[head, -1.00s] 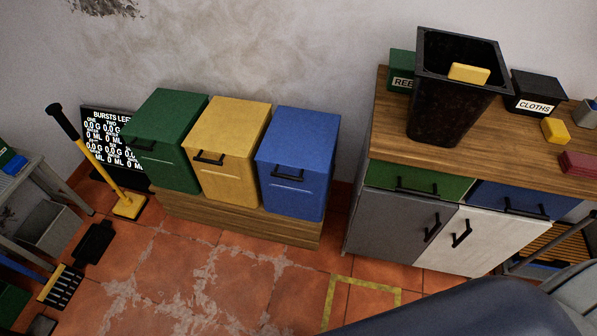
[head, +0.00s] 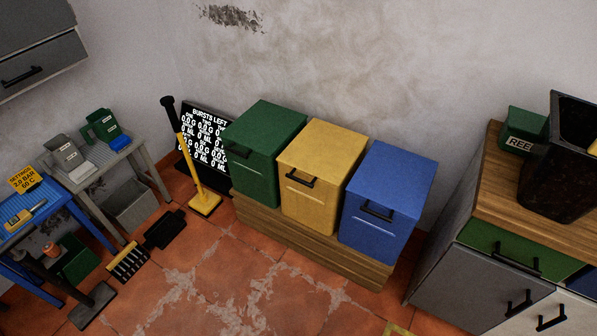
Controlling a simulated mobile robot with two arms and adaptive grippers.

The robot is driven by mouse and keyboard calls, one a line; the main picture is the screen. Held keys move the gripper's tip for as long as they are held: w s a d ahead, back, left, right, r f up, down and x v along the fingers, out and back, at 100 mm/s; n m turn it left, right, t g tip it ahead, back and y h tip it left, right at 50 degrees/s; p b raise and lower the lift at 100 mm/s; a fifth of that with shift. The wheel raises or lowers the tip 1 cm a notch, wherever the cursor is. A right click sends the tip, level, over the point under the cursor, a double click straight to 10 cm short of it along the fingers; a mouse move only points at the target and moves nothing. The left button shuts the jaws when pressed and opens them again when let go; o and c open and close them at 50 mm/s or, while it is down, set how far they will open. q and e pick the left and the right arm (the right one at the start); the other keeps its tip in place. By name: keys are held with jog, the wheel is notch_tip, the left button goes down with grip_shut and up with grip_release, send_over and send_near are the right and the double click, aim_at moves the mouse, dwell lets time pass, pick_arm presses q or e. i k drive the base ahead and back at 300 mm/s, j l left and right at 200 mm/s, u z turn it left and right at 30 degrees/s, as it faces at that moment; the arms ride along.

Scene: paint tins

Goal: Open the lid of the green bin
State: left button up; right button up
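The green bin (head: 257,160) stands at the left end of a row of three bins on a low wooden plinth (head: 310,245) against the wall. Neither of my grippers shows in the head view.
A yellow-handled tool (head: 190,165) and a black board (head: 206,145) stand left of the green bin. A brush (head: 128,263) and a black dustpan (head: 165,230) lie on the tiles. A cabinet (head: 480,270) stands at right. The floor before the bins looks clear.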

aim_at(263, 128)
jog(key=j+z, duration=0.35)
jog(key=j, duration=1.1)
